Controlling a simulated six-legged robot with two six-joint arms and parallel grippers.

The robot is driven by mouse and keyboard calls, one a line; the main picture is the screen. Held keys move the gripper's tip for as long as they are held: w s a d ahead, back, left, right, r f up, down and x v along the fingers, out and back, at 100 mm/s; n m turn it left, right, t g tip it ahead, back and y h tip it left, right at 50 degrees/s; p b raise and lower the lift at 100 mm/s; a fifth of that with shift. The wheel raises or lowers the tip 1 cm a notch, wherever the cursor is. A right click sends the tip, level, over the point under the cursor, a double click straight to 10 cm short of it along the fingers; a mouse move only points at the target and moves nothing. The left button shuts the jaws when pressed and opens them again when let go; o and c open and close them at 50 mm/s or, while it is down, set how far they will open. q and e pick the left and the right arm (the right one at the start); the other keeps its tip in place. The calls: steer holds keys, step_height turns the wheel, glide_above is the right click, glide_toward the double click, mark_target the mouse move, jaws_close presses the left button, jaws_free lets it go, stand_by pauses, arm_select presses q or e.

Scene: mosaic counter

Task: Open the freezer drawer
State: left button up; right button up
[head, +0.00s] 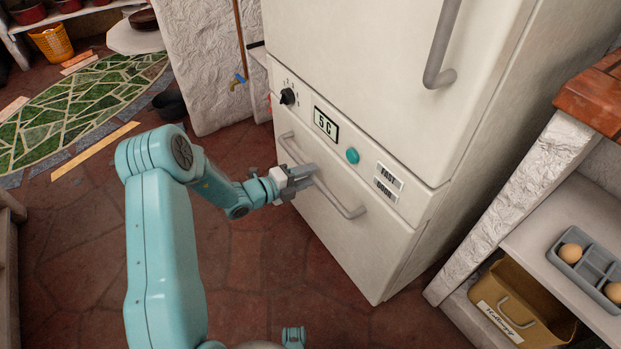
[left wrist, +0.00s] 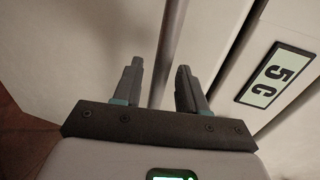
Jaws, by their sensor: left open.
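The freezer drawer (head: 345,235) is the lower white front of the fridge (head: 365,75), and it looks shut. Its grey bar handle (head: 340,203) runs across its upper part. My left gripper (head: 309,175) is at the middle of this handle. In the left wrist view the open fingers of my left gripper (left wrist: 159,85) point at the drawer, and the handle (left wrist: 170,50) passes between them or just beyond their tips; I cannot tell whether either finger touches it.
Above the drawer are a black knob (head: 287,97), a "5 C" display (head: 326,125) and a teal button (head: 352,156). A shelf at the right holds a brown bin (head: 525,300) and an egg tray (head: 590,262). The stone floor before the drawer looks clear.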

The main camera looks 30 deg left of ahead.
arm_select(q)
steer(key=shift+x, duration=0.8)
arm_select(e)
steer(key=shift+w+f, duration=0.1)
steer(key=shift+f, duration=0.1)
arm_select(q)
jaws_close()
steer(key=shift+s, duration=0.1)
